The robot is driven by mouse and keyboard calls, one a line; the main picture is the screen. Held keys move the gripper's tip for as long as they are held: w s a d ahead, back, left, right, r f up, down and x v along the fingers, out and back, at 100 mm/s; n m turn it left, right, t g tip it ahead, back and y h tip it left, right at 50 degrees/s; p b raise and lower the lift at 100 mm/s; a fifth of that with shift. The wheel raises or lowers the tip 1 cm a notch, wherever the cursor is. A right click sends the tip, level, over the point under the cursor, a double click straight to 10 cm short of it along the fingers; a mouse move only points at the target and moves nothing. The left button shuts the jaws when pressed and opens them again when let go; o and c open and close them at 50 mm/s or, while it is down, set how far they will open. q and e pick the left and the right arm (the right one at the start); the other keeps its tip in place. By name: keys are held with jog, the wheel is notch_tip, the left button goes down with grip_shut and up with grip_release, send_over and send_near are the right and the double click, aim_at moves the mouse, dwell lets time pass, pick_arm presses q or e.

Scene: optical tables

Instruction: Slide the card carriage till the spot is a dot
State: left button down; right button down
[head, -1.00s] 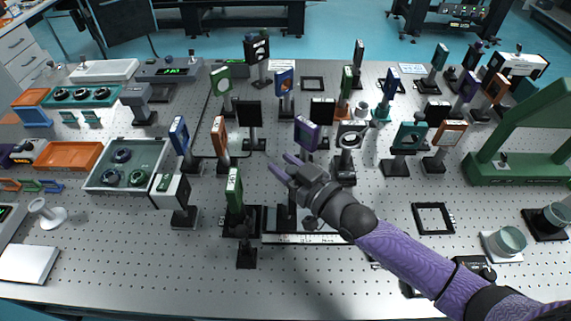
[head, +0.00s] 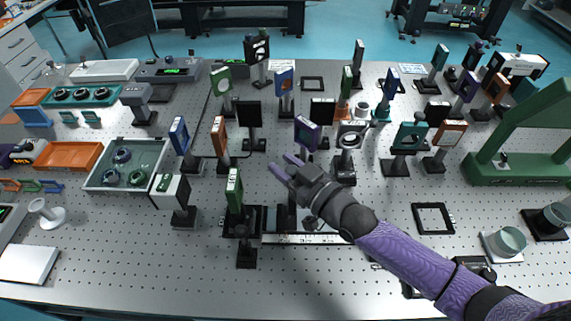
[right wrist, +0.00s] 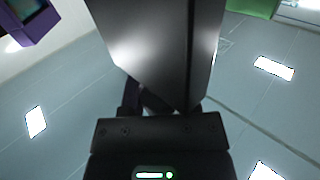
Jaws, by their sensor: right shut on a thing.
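The card's face is hidden in the head view, and I cannot make out a light spot. My left gripper is not in view.
A green-framed optic (head: 234,190) stands just left of the rail. A purple-framed optic (head: 306,134) stands close behind my gripper, and a white-fronted box (head: 170,191) is farther left. The table's front strip is mostly clear.

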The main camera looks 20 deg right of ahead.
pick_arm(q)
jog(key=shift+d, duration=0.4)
pick_arm(e)
jog(key=shift+s+d, duration=0.15)
jog(key=shift+d, duration=0.35)
jog(key=c, duration=0.6)
grip_release()
jog(key=shift+c, duration=0.2)
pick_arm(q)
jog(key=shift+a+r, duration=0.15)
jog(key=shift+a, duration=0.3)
pick_arm(e)
jog(key=shift+o, duration=1.4)
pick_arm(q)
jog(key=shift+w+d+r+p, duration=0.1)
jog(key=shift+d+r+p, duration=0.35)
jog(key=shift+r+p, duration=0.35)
pick_arm(e)
jog(key=v, duration=1)
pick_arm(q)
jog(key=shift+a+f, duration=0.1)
pick_arm(e)
jog(key=shift+a, duration=0.1)
